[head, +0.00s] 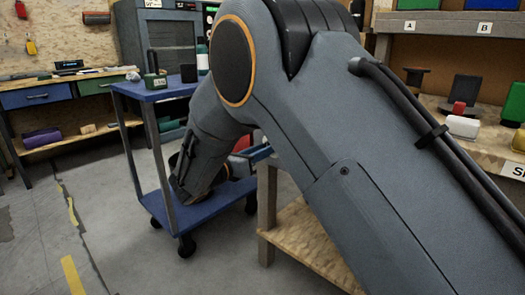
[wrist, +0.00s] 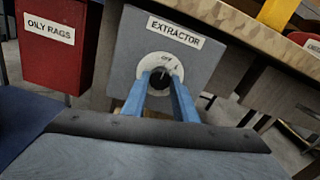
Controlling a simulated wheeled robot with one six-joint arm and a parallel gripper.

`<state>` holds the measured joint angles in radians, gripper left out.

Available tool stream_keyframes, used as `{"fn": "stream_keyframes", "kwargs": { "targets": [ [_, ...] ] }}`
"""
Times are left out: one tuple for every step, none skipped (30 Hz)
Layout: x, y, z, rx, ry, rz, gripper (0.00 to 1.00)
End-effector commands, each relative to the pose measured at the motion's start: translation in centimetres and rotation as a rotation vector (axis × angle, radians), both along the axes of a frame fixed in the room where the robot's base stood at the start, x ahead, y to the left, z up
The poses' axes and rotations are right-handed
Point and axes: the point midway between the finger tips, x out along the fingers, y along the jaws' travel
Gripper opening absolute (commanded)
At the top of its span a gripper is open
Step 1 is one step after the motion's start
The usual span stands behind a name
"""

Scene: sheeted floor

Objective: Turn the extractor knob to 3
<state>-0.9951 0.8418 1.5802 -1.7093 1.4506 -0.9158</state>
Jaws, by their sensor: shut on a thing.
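In the wrist view, a grey box labelled EXTRACTOR (wrist: 128,48) fills the upper middle. Its front carries a round white dial (wrist: 146,63) with OFF printed near the top. A dark knob (wrist: 160,79) sits at the dial's centre. My gripper (wrist: 160,76) has its two blue fingers on either side of the knob and is shut on it. The fingers cover parts of the dial, and I cannot read the knob's pointer or the other marks clearly. In the head view my arm hides the extractor box and the gripper.
A red OILY RAGS bin (wrist: 52,55) stands left of the box. A wooden bench edge (wrist: 262,36) runs at upper right. In the head view, a blue cart (head: 160,93) stands behind my arm, and open floor (head: 110,230) lies at lower left.

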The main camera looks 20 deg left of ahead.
Motion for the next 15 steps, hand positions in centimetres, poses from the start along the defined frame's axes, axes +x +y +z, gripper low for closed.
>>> {"fn": "stream_keyframes", "kwargs": {
  "targets": [
    [-0.03,0.01,-0.03,0.012,-0.005,0.000,0.04],
    [-0.03,0.02,-0.02,0.020,-0.008,0.000,0.04],
    [-0.03,0.02,-0.02,0.035,-0.015,0.000,0.04],
    [-0.04,0.02,-0.02,0.049,-0.020,0.001,0.04],
    [-0.04,0.02,-0.02,0.063,-0.026,0.001,0.04],
    [-0.05,0.04,-0.02,0.084,-0.035,0.001,0.04],
    [-0.05,0.04,-0.02,0.104,-0.042,0.001,0.04],
    [-0.05,0.04,-0.02,0.123,-0.050,0.001,0.04],
    [-0.06,0.04,-0.02,0.151,-0.061,0.001,0.04],
    [-0.05,0.05,-0.03,0.174,-0.071,0.001,0.04],
    [-0.06,0.06,-0.02,0.198,-0.081,0.001,0.04],
    [-0.06,0.06,-0.02,0.231,-0.094,0.001,0.04],
    [-0.06,0.06,-0.02,0.257,-0.105,0.001,0.04],
    [-0.06,0.07,-0.02,0.283,-0.116,0.001,0.04],
    [-0.06,0.07,-0.03,0.318,-0.130,0.001,0.04]
  ]
}}
